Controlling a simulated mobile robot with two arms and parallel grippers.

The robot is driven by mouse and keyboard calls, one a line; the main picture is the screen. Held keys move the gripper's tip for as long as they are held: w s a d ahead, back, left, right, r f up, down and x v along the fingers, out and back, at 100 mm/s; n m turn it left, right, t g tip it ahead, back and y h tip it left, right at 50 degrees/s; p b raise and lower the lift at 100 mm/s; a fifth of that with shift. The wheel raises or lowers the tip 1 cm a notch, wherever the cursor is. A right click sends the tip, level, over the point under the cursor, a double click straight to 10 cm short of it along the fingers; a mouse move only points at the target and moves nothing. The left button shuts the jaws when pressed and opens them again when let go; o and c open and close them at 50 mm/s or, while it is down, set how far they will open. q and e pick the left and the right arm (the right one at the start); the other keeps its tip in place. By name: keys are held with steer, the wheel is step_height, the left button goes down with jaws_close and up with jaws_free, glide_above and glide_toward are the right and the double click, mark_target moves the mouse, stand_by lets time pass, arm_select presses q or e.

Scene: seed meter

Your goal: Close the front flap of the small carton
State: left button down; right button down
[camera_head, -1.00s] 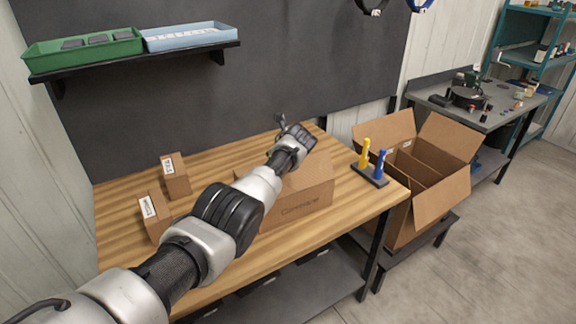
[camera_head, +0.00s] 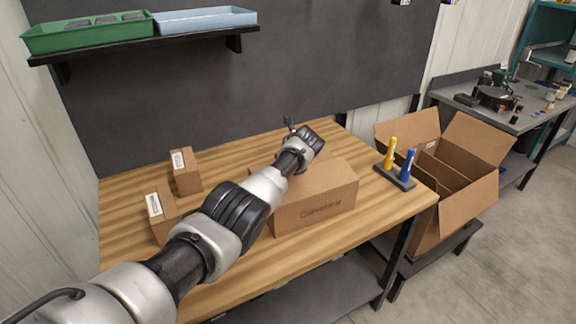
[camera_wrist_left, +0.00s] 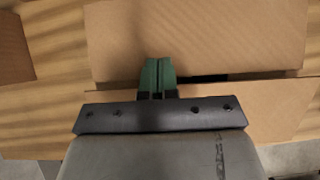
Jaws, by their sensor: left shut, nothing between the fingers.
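The small brown carton (camera_head: 318,205) stands on the wooden table, printed front face towards me, its top partly hidden by my left arm. My left gripper reaches over the carton from the left; its fingertips are hidden in the head view. In the left wrist view its green fingers (camera_wrist_left: 158,78) are shut and empty, over a dark gap between two cardboard panels. One broad panel (camera_wrist_left: 200,35) lies above the gap and another (camera_wrist_left: 270,105) below it. I cannot tell whether the fingertips touch the cardboard. My right gripper is not in view.
Two small boxes (camera_head: 185,171) (camera_head: 160,216) stand on the left of the table. A dark holder (camera_head: 394,176) with a yellow and a blue tool stands at the right edge. A large open carton (camera_head: 468,200) is beyond it. A shelf (camera_head: 150,48) with trays hangs on the back wall.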

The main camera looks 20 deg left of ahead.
arm_select(q)
steer(key=shift+f+h+b, duration=0.3)
steer(key=shift+f+b, duration=0.1)
steer(key=shift+b, duration=0.1)
steer(key=shift+w+f+g, duration=0.1)
steer(key=shift+g, duration=0.2)
